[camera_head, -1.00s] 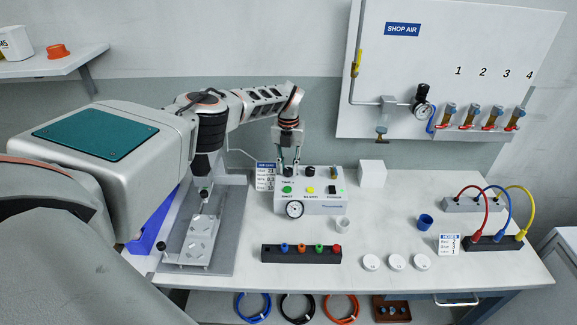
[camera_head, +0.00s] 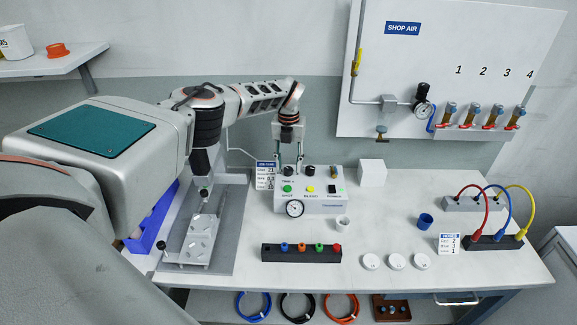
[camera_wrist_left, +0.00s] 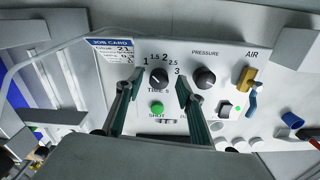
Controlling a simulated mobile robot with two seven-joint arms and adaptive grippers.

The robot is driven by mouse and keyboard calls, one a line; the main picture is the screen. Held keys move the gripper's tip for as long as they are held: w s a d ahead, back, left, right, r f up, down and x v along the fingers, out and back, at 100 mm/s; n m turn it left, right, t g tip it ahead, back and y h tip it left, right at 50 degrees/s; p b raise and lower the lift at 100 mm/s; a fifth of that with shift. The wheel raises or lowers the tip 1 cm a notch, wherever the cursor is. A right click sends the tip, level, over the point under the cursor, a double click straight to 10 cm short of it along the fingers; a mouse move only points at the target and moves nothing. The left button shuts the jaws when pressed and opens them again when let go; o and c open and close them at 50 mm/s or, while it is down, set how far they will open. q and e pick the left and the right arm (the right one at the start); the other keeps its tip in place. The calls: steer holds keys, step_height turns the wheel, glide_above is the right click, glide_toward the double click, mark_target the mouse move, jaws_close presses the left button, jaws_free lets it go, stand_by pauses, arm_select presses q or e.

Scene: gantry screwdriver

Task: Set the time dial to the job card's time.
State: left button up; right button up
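The controller box (camera_head: 322,207) stands on the bench with the time dial (camera_head: 289,171) at its upper left. In the left wrist view the time dial (camera_wrist_left: 159,77) is a black knob with numbers 1, 1.5, 2 and 3 around it; I cannot read its pointer surely. My left gripper (camera_head: 289,166) is open, and in the wrist view its fingers (camera_wrist_left: 157,94) stand apart on both sides of the dial, with gaps. The job card (camera_head: 266,176) stands left of the box; its print (camera_wrist_left: 112,52) is too small to read surely. My right gripper is not in view.
A pressure knob (camera_wrist_left: 204,78) and a brass air valve (camera_wrist_left: 247,76) sit right of the dial. A green button (camera_wrist_left: 157,108) lies below it. A gauge (camera_head: 294,208) is on the box front. A metal fixture (camera_head: 202,235) stands left; a white block (camera_head: 373,173) stands right.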

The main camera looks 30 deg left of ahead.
mark_target(289, 168)
arm_select(q)
step_height(289, 168, up, 11)
stand_by(0.3)
steer(key=shift+f, duration=0.15)
stand_by(0.3)
